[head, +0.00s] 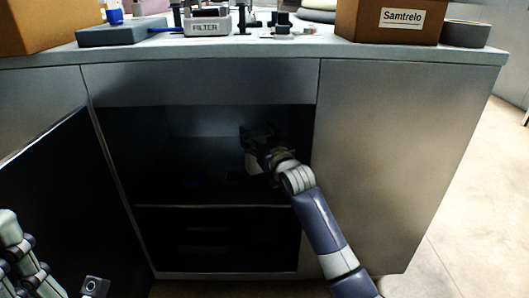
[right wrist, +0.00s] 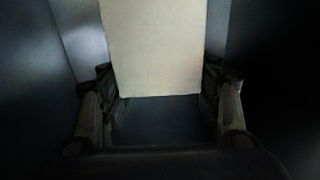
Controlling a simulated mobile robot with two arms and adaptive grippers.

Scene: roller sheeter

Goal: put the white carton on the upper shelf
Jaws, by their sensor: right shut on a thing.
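The white carton (right wrist: 155,45) fills the upper middle of the right wrist view as a pale upright face. My right gripper (right wrist: 158,76) is shut on it, with one finger at each side. In the head view my right gripper (head: 260,138) is inside the open cabinet, above the upper shelf (head: 225,204) and toward its right side. The carton is hidden or too dark to make out there. In the wrist view a dark surface shows below the carton; I cannot tell whether they touch. My left arm shows at the lower left, but its fingers do not.
The open cabinet door (head: 45,190) stands at the left. A closed panel (head: 405,160) is right of the opening. The lower compartment (head: 215,240) is dark. The counter above holds a brown box labelled Samtrelo (head: 385,18) and a FILTER box (head: 207,24). The upper shelf's left part looks clear.

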